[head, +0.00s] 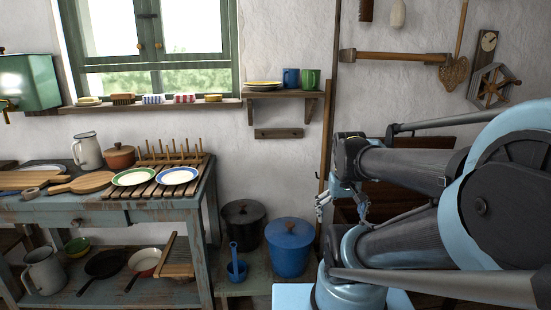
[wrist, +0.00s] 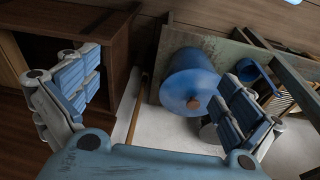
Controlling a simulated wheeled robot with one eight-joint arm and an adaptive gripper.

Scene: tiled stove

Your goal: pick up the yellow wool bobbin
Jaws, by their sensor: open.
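I cannot make out a yellow wool bobbin in either view. My gripper (head: 342,205) is to the right of the blue lidded pot in the head view, partly in front of a dark wooden cabinet. In the wrist view its two fingers (wrist: 158,98) are spread wide with nothing between them. The blue pot (wrist: 190,80) shows beyond the fingers, apart from them. My arm hides much of the cabinet and the right side of the head view.
The blue pot (head: 289,248) and a black pot (head: 243,222) stand on a low bench. A worktable (head: 150,213) holds plates on a slatted rack. Small items line the windowsill (head: 150,106). A shelf (head: 285,94) holds mugs.

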